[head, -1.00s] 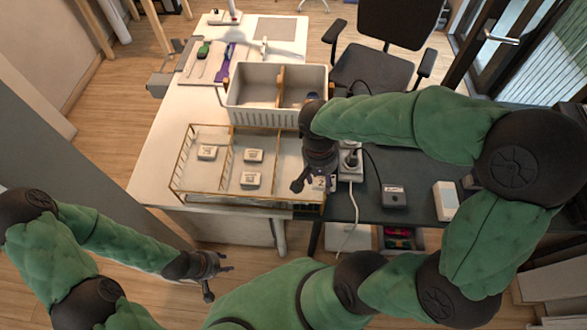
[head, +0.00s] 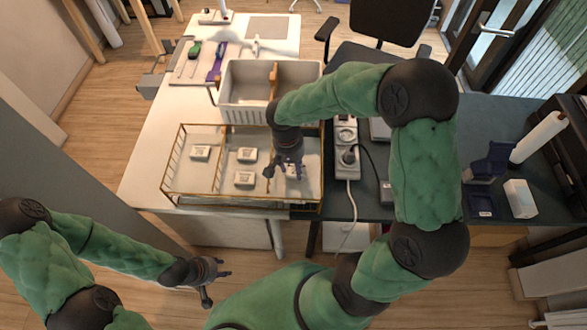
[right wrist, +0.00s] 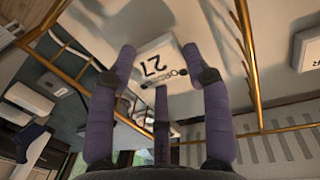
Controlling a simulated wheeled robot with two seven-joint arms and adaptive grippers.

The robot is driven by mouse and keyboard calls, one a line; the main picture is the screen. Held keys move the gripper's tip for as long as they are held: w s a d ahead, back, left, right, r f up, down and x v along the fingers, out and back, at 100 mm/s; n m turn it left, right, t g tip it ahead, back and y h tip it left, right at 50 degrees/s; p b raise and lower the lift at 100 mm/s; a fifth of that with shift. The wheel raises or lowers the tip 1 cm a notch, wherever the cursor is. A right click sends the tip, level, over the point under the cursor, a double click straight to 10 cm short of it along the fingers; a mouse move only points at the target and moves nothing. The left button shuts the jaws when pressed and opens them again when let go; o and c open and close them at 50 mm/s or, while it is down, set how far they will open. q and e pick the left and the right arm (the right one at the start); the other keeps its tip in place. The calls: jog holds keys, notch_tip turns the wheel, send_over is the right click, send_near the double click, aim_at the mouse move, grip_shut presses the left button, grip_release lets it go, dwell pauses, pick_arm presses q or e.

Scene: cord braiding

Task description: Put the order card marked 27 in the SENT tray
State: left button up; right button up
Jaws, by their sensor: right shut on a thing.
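The order card marked 27 (right wrist: 152,62) is a white block with dark print, between the fingers of my right gripper (right wrist: 160,70) in the right wrist view. In the head view my right gripper (head: 284,172) is over the right part of a gold-wire tray set (head: 170,193), with the card's white edge (head: 294,172) partly hidden by the fingers. I cannot tell its height above the tray floor. Other white cards lie left (head: 200,152) and in the middle (head: 247,154), (head: 244,179). No SENT label is readable. My left gripper (head: 212,281) is open and empty, low before the table.
A white two-part bin (head: 245,112) stands behind the trays. A power strip (head: 346,160) with a plug and cable lies to their right. A white box (head: 520,198) and a blue stand (head: 492,162) are on the dark table. Gold rails surround the trays.

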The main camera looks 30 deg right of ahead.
aim_at(289, 169)
jog(key=shift+f, duration=0.65)
jog(key=shift+f, duration=0.1)
jog(key=shift+f+b, duration=0.15)
jog(key=shift+b, duration=0.15)
jog(key=o, duration=1.1)
jog(key=shift+r+p, duration=0.35)
jog(key=r+p, duration=0.1)
jog(key=r, duration=0.3)
jog(key=r+p, duration=0.1)
jog(key=r, duration=0.3)
jog(key=w+a+r+p, duration=0.1)
jog(key=r, duration=0.2)
jog(key=shift+r, duration=0.4)
